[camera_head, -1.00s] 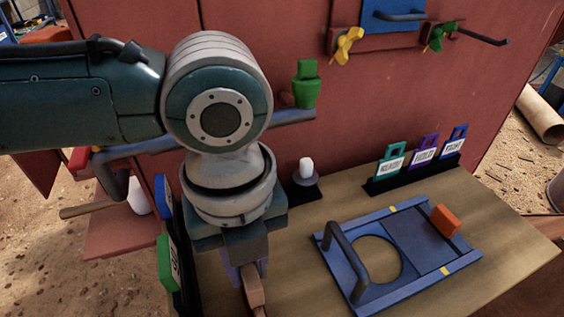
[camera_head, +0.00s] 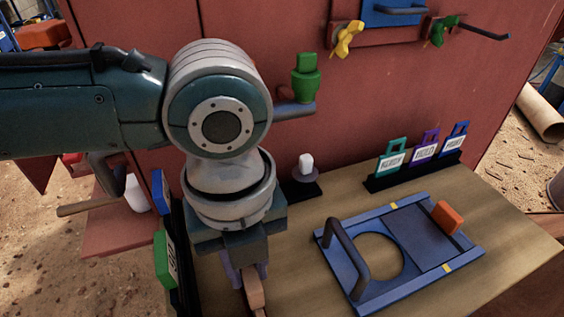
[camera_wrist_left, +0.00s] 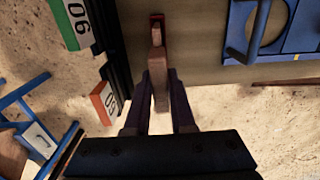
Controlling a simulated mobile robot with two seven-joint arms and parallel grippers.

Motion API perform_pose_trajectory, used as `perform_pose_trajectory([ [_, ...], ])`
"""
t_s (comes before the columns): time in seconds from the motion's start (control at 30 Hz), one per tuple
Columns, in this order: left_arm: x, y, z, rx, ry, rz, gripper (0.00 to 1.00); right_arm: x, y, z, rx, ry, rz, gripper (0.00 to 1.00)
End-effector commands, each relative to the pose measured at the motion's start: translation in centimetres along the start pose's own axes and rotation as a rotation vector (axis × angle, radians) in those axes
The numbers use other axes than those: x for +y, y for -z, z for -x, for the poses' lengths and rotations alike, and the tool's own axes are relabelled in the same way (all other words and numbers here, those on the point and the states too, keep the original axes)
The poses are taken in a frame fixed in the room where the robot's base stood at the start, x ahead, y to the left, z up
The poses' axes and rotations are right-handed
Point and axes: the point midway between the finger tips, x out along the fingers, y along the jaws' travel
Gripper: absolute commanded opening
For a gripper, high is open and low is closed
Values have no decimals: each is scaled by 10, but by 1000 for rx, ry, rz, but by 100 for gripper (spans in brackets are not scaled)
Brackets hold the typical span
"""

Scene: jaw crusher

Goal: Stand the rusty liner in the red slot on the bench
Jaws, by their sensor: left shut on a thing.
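The rusty liner (camera_head: 254,288) is a narrow brown piece held between the fingers of my left gripper (camera_head: 249,271), over the near left part of the bench (camera_head: 290,245). In the left wrist view the liner (camera_wrist_left: 158,70) stands out between the two fingers of the left gripper (camera_wrist_left: 160,88). A red edge of the slot (camera_wrist_left: 157,16) shows at the liner's far end. The liner hides most of the slot, and I cannot tell whether the two touch. My right gripper is not in view.
A blue plate with a round hole and handle (camera_head: 436,243) lies on the bench, an orange block (camera_head: 447,217) on it. A black rack of tags (camera_head: 413,172) stands behind. Another rack with a green tag (camera_head: 164,261) stands close left of my gripper.

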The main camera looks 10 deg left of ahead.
Motion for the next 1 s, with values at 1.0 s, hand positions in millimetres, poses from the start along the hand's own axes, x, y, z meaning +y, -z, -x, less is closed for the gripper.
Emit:
perform_pose_trajectory([
  [1.0, -1, 0, -27, -1, 2, 0, 0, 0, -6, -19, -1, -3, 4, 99],
])
